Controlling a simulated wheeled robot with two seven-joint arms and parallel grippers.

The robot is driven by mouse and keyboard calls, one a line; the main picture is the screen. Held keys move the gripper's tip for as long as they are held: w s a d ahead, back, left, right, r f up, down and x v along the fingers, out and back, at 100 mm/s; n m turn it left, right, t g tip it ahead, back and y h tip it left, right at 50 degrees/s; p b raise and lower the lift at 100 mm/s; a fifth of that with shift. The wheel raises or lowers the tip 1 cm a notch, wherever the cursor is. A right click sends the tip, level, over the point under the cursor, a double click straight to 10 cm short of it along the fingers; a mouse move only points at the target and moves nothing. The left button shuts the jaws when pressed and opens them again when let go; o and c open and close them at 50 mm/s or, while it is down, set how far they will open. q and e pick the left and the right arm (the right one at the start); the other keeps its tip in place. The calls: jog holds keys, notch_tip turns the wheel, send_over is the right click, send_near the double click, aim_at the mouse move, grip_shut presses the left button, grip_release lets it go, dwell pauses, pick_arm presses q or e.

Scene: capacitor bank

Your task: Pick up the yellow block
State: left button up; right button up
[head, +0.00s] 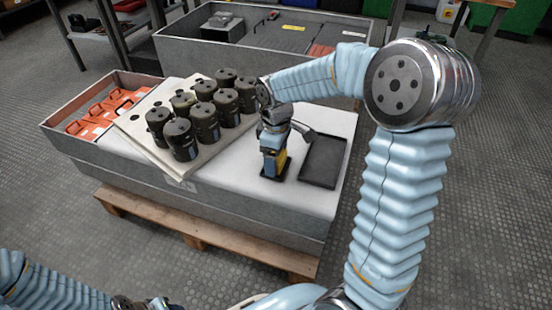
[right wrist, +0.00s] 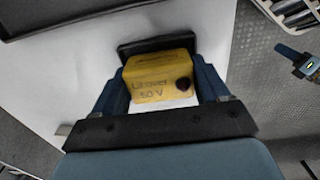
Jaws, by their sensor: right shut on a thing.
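The yellow block (head: 281,163) is low over the white table top, between the dark cylinders and the black tray (head: 323,161). In the right wrist view the yellow block (right wrist: 160,78) carries printed text with "50 V" and a dark round spot. My right gripper (head: 273,160) points down with its two blue fingers on either side of the block, shut on it. A dark flat piece (right wrist: 157,44) shows at the block's far end. I cannot tell whether the block touches the table. Part of my left arm shows at the bottom left; its gripper (head: 150,303) is mostly cut off.
Several dark cylinders (head: 206,90) stand on a pale tilted board (head: 153,151) left of my right gripper. Orange-lidded items (head: 92,119) lie in the grey crate's left end. Another grey crate (head: 190,53) stands behind. The table top is bare in front of the cylinders.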

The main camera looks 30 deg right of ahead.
notch_tip(320, 180, up, 3)
jog(key=shift+r+p, duration=0.2)
jog(key=shift+p, duration=0.35)
jog(key=a+r+p, duration=0.1)
jog(key=a+r, duration=0.3)
jog(key=a, duration=0.3)
jog(key=s+a+r+p, duration=0.1)
jog(key=a+r, duration=0.4)
jog(key=a, duration=0.2)
jog(key=shift+s+r, duration=0.15)
jog(key=shift+r, duration=0.15)
